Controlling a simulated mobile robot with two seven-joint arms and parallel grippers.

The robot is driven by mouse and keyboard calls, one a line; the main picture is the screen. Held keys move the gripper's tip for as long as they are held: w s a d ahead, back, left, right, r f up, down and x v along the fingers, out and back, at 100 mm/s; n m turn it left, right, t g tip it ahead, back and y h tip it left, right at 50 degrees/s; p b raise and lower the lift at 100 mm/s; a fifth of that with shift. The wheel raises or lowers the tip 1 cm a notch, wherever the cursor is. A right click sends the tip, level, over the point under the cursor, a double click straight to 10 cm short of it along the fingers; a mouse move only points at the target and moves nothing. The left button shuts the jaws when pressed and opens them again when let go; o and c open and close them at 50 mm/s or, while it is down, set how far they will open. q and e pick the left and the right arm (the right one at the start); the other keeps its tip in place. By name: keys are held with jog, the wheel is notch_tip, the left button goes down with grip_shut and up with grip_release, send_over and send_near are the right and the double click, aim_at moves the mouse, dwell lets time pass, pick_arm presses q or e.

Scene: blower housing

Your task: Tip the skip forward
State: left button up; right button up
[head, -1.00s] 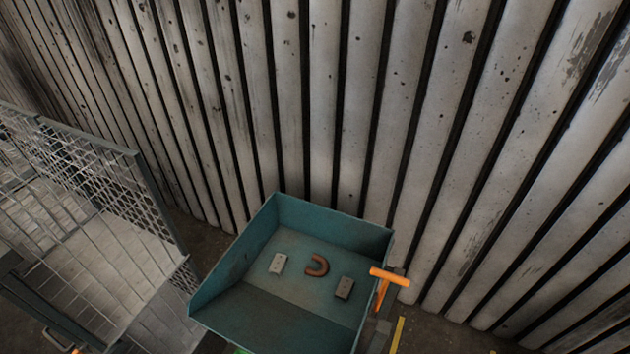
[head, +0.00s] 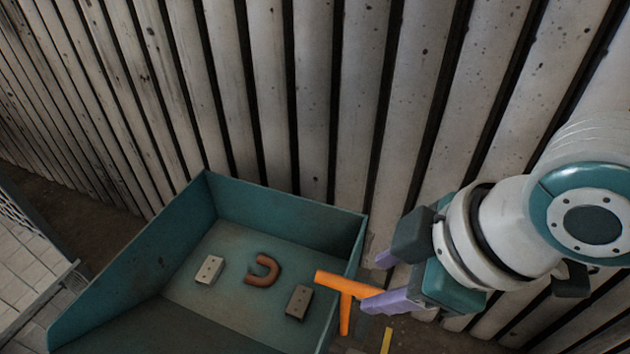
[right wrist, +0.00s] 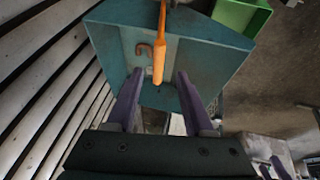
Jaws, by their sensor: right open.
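The skip (head: 120,270) is a teal open-topped bin in the lower part of the head view. An orange T-shaped handle (head: 345,290) stands at its right side, and the handle also shows in the right wrist view (right wrist: 158,70). My right gripper (head: 374,282) is open, with its purple fingers pointing at the handle from the right. In the right wrist view the handle's end appears between the fingertips; I cannot tell whether they touch it. Small purple fingers at the lower right edge of that view look like my left gripper (right wrist: 273,168); their opening is unclear.
In the skip lie a pale block (head: 209,269), a rusty U-shaped piece (head: 263,272) and a darker block (head: 299,302). A ribbed wall (head: 330,110) rises close behind. A green object (right wrist: 240,12) shows beyond the skip. A yellow strip (head: 386,341) marks the floor.

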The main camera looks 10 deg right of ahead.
jog(key=shift+w+d+f, duration=0.1)
jog(key=shift+w+f, duration=0.25)
jog(key=shift+f, duration=0.2)
jog(key=shift+w+f, duration=0.15)
jog(key=shift+f, duration=0.05)
pick_arm(q)
notch_tip(320, 180, down, 2)
jog(key=shift+f+b, duration=0.2)
jog(key=shift+b, duration=0.7)
pick_arm(e)
send_near(345, 309)
jog(key=w+f, duration=0.1)
jog(key=w+a+f, duration=0.2)
jog(key=f, duration=0.1)
jog(key=shift+w+a+f, duration=0.1)
jog(key=shift+w, duration=0.2)
jog(key=shift+c, duration=0.2)
grip_shut()
